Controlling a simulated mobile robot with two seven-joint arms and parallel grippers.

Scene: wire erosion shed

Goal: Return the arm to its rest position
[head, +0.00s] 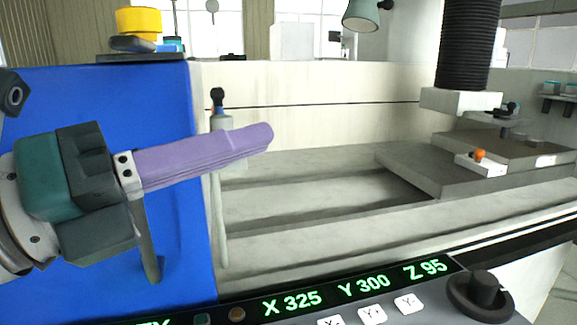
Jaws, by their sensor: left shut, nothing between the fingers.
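My left gripper (262,137) comes in from the left, with a teal and dark grey body and long purple fingers. The fingers lie together, shut and empty, and point to the right and slightly up. They show in front of the blue panel (110,85) and overlap an upright pale rod (221,225) with a black knob in the picture. I cannot tell whether the fingers touch that rod. My right gripper is out of view.
A machine bed (300,200) with a grey raised block (420,170) lies beyond. A black bellows column (468,45) hangs at right. A control panel reading X 325, Y 300, Z 95 with a black knob (478,290) runs along the front. A yellow object (138,22) sits atop the blue panel.

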